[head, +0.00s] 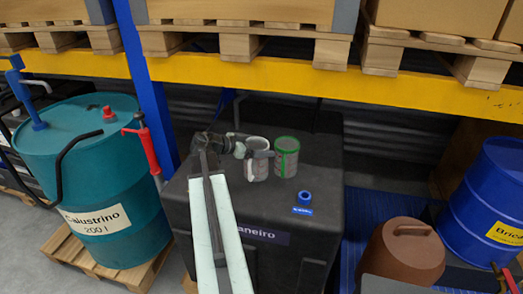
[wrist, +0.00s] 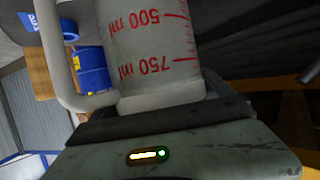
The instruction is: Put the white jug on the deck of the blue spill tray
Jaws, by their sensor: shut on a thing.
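The white jug (head: 256,172) is at the top of the black container in the head view, beside a similar grey vessel with a green rim (head: 287,160). My gripper (head: 248,152) is shut on the jug. In the wrist view the jug (wrist: 155,50) fills the middle, with red 500 ml and 750 ml marks and its handle at the left. I cannot tell whether the jug touches the container top. The blue spill tray (head: 376,208) is right of the container; its ribbed blue deck is partly hidden by things on it.
The black container (head: 300,235) carries a small blue item (head: 304,197). A brown can with a handle (head: 400,255) and a blue drum (head: 492,205) stand at the right. A teal drum (head: 85,165) is at the left. A yellow rack beam (head: 420,88) crosses above.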

